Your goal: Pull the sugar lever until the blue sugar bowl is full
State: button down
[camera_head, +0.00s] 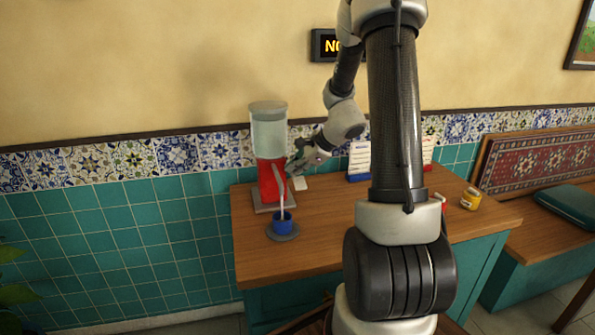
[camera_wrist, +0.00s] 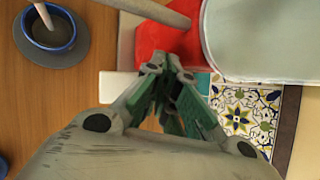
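The sugar dispenser has a red body (camera_head: 268,180) under a clear container (camera_head: 268,132); in the wrist view the red body (camera_wrist: 168,42) lies just beyond my fingertips. A pale rod-like piece (camera_wrist: 150,9) slants from it; I cannot tell if it is the lever or the spout. The blue sugar bowl (camera_head: 281,222) stands on a grey saucer (camera_head: 283,236) in front of the dispenser. In the wrist view the bowl (camera_wrist: 52,44) looks grey inside, with a pale rod or stream entering it. My gripper (camera_head: 303,163), also in the wrist view (camera_wrist: 168,72), has its fingers drawn together, with nothing visible between them.
A white card-like piece (camera_head: 300,184) lies beside the dispenser. The tiled wall (camera_head: 130,215) is close behind.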

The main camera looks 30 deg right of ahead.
aim_at(295, 176)
jog(key=shift+f, duration=0.2)
dwell(0.4)
jog(key=shift+w+r, duration=0.1)
jog(key=shift+r, duration=1.8)
jog(key=shift+w+r, duration=0.2)
jog(key=shift+r, duration=2.3)
